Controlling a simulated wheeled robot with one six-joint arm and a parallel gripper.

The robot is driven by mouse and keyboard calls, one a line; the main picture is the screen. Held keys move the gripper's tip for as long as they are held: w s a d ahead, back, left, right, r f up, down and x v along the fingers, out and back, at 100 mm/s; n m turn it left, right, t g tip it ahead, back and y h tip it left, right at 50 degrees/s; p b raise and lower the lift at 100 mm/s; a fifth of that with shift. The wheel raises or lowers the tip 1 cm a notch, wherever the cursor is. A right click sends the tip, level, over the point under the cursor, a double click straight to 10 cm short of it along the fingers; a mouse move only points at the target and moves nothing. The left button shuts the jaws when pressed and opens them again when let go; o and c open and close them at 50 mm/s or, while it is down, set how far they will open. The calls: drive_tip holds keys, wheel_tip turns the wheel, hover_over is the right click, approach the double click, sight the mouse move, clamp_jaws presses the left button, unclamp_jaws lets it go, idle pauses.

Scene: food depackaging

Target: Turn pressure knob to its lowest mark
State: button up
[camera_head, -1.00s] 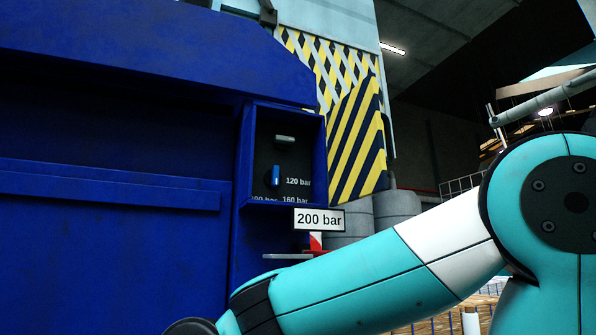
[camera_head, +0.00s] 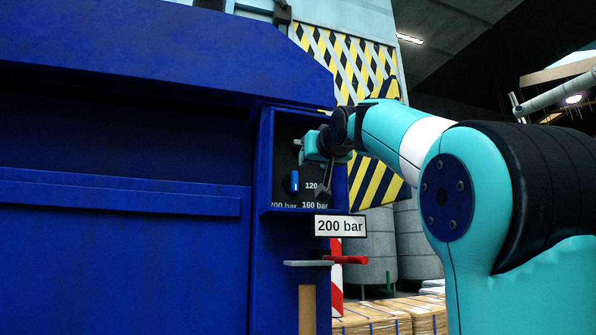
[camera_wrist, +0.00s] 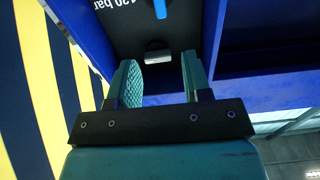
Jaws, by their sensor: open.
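The blue pressure knob (camera_head: 294,181) sits on the dark panel in the blue recessed box and stands roughly upright. The 120 bar label is to its right, partly hidden by my arm; 160 bar and 200 bar are below. A sign (camera_head: 340,226) under the box reads 200 bar. My gripper (camera_head: 305,150) is open at the upper part of the panel, above the knob. In the wrist view its fingers (camera_wrist: 160,70) are apart and empty, pointing toward a small grey handle (camera_wrist: 158,56). The knob (camera_wrist: 160,8) shows beyond that handle at the top edge, not between the fingers.
The box's blue side walls (camera_head: 265,160) closely frame the panel. A grey lever (camera_head: 308,263) and a red handle (camera_head: 347,259) stick out below the sign. A striped yellow-black panel (camera_head: 375,185) stands to the right, behind my arm.

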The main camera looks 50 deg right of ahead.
sight(296, 175)
drive_tip(key=p+x, duration=0.5)
drive_tip(key=x, duration=0.7)
drive_tip(key=shift+w+r+p, duration=0.15)
drive_tip(key=shift+p, duration=0.15)
drive_tip(key=shift+w+d, duration=0.3)
drive_tip(key=shift+w, duration=0.15)
